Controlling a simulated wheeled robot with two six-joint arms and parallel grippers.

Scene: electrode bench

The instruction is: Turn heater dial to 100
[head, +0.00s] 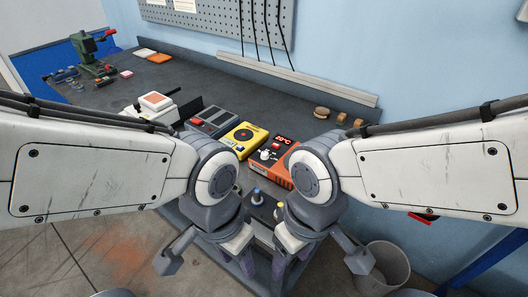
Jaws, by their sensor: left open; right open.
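The heater (287,165) is an orange box with a dark top panel, standing on the bench right of centre. Its red display (283,139) appears to read 20°C. A pale round dial (265,154) shows on the panel, with small markings too fine to read; a red button (276,146) is beside it. My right arm's wrist covers part of the heater's right side. My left gripper (249,265) is open and points down at the bench's near edge. My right gripper (286,268) is open just to its right. Both are nearer than the dial and apart from it.
A yellow device (243,135) and a grey device (213,121) stand left of the heater. A white device (153,104) is farther left. Small blue- and yellow-topped items (257,196) are near the front. A bin (385,268) stands on the floor.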

